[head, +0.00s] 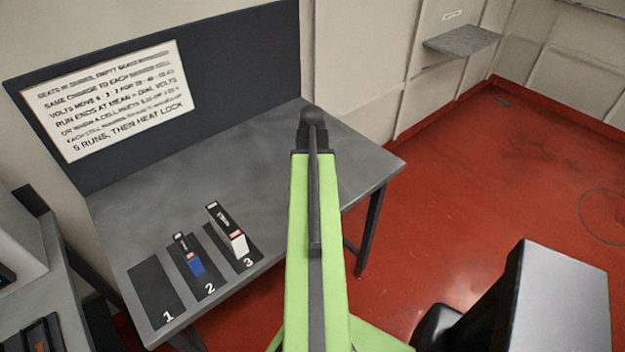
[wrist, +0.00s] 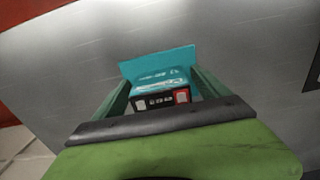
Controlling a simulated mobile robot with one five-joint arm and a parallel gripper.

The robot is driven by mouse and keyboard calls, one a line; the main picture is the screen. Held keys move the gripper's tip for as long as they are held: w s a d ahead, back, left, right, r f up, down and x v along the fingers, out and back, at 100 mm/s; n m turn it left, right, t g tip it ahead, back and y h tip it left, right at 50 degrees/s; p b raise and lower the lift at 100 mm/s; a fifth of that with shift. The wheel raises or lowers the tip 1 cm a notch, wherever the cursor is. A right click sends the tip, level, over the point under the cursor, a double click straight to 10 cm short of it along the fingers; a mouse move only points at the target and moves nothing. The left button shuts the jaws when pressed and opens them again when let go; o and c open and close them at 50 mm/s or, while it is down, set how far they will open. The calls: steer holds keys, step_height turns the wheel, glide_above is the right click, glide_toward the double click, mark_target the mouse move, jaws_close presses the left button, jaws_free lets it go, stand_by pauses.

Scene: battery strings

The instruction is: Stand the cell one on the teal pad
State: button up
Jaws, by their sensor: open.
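In the wrist view, a cell (wrist: 152,101) with a teal face and a black end carrying a red and white label is between the two fingers of my gripper (wrist: 158,86). This looks like cell one, though no number can be read on it. The jaws are open around it. The teal pad (wrist: 150,63) shows just beyond the cell on the grey table. The cell appears to be on the pad, but its base is hidden, so contact cannot be seen. In the head view my green arm hides the gripper, cell and pad.
In the head view, the dark mat marked 1 (head: 155,291) is empty. A blue-labelled cell (head: 188,255) stands on mat 2 and a white-labelled cell (head: 227,230) on mat 3. A sign board (head: 115,98) is behind the grey table (head: 365,165).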

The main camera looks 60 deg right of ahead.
step_height(320, 180, up, 12)
steer(key=p, duration=1.2)
steer(key=shift+r, duration=0.2)
steer(key=shift+f, duration=0.1)
steer(key=shift+w+a, duration=0.15)
steer(key=shift+w, duration=0.05)
steer(key=w+a+n, duration=0.2)
steer(key=w+a, duration=1.4)
steer(key=a, duration=0.5)
steer(key=w+a, duration=0.2)
steer(key=a, duration=1.2)
steer(key=w+a+n, duration=0.1)
steer(key=w+a, duration=0.2)
steer(key=a, duration=1.1)
steer(key=shift+a+n, duration=0.3)
steer(key=shift+a, duration=0.1)
